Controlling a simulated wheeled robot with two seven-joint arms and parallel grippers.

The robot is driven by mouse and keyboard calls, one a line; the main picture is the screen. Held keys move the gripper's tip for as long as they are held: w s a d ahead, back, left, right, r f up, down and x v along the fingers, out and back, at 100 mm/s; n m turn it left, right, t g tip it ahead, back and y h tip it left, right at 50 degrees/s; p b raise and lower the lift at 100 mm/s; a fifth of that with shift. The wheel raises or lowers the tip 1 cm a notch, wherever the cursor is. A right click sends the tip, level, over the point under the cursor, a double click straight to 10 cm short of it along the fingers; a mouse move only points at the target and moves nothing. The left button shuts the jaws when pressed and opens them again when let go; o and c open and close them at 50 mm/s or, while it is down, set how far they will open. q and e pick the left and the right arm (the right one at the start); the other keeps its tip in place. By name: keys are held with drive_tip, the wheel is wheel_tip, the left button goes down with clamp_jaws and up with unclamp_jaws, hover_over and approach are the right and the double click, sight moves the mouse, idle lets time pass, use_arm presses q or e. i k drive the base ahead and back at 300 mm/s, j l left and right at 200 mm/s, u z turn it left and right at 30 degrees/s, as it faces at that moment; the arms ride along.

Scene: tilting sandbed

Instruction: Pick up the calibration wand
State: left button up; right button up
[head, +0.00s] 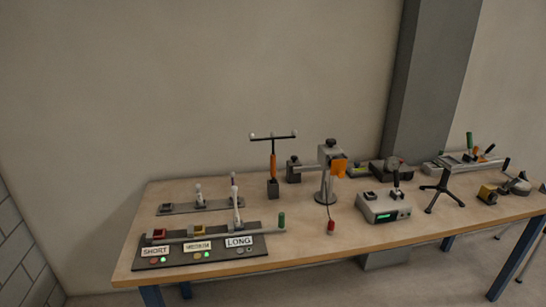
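What looks like the calibration wand (273,165) stands upright towards the back middle of the wooden table. It is T-shaped, with a dark crossbar, pale balls along the top and an orange handle. Its lower end sits in a small dark block (273,188). Neither of my grippers shows in the head view.
The table (320,246) carries a control panel (190,257) marked SHORT and LONG at front left. A grey stand with an orange part (327,185) is right of the wand. A box with green display (384,206) and small tripod (440,190) stand further right. The front middle is mostly bare.

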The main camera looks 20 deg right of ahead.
sight(273, 156)
drive_tip(key=i+l+u, duration=0.2)
drive_tip(key=i, duration=0.3)
drive_tip(key=i+l+u, duration=0.15)
drive_tip(key=i, duration=0.3)
drive_tip(key=l, duration=0.1)
